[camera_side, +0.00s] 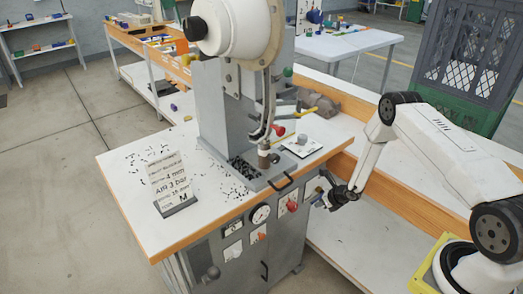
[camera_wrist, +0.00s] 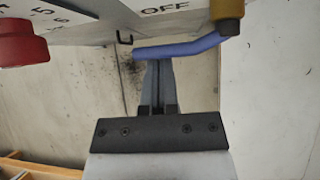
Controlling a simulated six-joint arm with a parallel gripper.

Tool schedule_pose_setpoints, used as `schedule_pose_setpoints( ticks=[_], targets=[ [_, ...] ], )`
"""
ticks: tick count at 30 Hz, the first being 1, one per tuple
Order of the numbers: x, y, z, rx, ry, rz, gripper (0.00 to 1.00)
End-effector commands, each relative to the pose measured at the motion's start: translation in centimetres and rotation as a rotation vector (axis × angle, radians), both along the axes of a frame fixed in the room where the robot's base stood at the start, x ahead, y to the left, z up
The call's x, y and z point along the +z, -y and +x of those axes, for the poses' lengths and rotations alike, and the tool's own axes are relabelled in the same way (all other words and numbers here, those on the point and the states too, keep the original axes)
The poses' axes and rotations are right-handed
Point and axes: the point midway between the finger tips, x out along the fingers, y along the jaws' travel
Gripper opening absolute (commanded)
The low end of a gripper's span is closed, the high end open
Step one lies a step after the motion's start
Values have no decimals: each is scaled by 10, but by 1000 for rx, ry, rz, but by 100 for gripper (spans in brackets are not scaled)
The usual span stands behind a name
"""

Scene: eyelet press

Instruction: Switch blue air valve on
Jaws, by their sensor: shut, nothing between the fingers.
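The blue air valve lever (camera_wrist: 178,49) shows in the wrist view, running nearly level to the left from its brass-coloured pivot (camera_wrist: 228,12), with its free end slightly lower. The word OFF (camera_wrist: 165,8) is printed above it on the panel. My gripper (camera_wrist: 158,66) is shut and empty, its fingertips at the lever's left part; whether they touch it I cannot tell. In the side view my gripper (camera_side: 337,197) is at the right side of the press cabinet's front, and the lever is too small and hidden to make out clearly.
A red knob (camera_wrist: 22,42) with a number scale is left of the lever. The press cabinet (camera_side: 233,262) also carries a pressure gauge (camera_side: 261,214) and a black handle (camera_side: 283,184). A sign (camera_side: 175,184) stands on the white table top.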

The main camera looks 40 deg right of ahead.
Motion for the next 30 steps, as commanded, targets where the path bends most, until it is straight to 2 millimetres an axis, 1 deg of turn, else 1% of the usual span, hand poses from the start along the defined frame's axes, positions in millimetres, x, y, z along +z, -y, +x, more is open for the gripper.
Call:
schedule_pose_setpoints(
  ticks=[30],
  targets=[
    [7,1,1,-1,2,124,0]
  ],
)
